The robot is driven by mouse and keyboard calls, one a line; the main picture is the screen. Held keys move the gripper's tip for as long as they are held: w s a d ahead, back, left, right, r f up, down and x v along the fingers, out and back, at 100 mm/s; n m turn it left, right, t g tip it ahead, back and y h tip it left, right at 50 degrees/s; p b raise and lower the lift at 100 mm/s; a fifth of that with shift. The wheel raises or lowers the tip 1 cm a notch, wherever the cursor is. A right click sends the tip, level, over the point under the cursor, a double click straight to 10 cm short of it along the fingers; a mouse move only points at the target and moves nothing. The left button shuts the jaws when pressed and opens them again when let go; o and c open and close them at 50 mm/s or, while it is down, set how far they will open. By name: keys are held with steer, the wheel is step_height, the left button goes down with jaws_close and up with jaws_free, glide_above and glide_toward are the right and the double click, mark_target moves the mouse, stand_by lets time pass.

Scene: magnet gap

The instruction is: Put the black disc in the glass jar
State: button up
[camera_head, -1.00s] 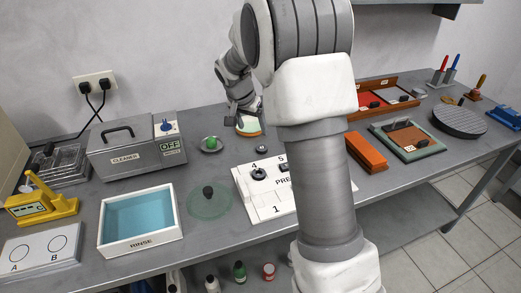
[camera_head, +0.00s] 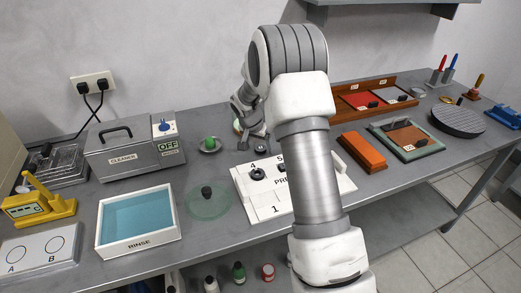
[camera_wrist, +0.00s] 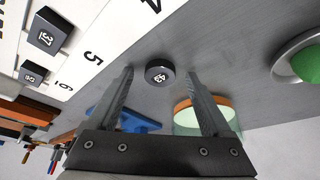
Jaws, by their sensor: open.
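The black disc (camera_wrist: 160,72), with a white label on top, lies on the grey bench in the wrist view. It shows between the tips of my open fingers; I cannot tell how high the fingers are above it. A round greenish glass vessel with an orange rim or content, seemingly the glass jar (camera_wrist: 190,123), shows partly behind one finger in the wrist view. In the head view only a sliver of it (camera_head: 237,126) shows beside my gripper.
The white numbered board (camera_head: 262,202) carries black pieces. A round glass plate with a black knob (camera_head: 207,204) and a rinse tray (camera_head: 140,240) are left of it. A dish with a green ball (camera_head: 210,145) is left of my gripper. An orange block (camera_head: 362,152) lies right.

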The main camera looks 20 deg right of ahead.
steer(key=shift+c, duration=0.2)
jaws_close()
steer(key=shift+r, duration=0.1)
